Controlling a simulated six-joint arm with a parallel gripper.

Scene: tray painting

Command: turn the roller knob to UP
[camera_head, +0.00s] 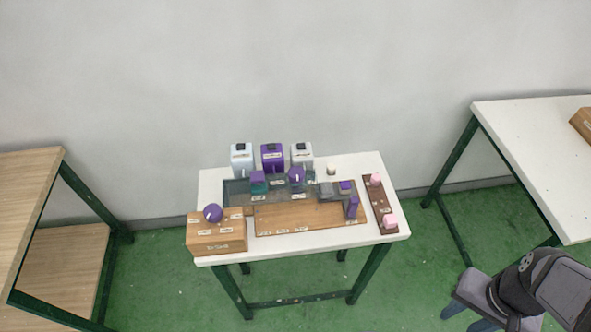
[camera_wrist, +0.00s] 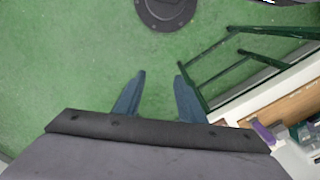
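A round purple knob (camera_head: 213,213) sits on top of a wooden box (camera_head: 205,246) at the front left of the small white table. A light pointer line shows on the knob. Small white labels lie around it and one is on the box front, too small to read. A second purple knob-like piece (camera_head: 296,174) stands mid-table, so I cannot tell by label which is the roller knob. My gripper (camera_head: 468,315) is at the lower right, over the green floor, well away from the table. In the wrist view my gripper (camera_wrist: 160,76) has its fingers apart with nothing between them.
The white table (camera_head: 330,249) holds a wooden board (camera_head: 275,216), several bottle-like dispensers (camera_head: 273,157) at the back, and a brown strip with pink blocks (camera_head: 376,179) at right. Side tables stand left (camera_head: 30,190) and right (camera_head: 530,150). Open floor lies between.

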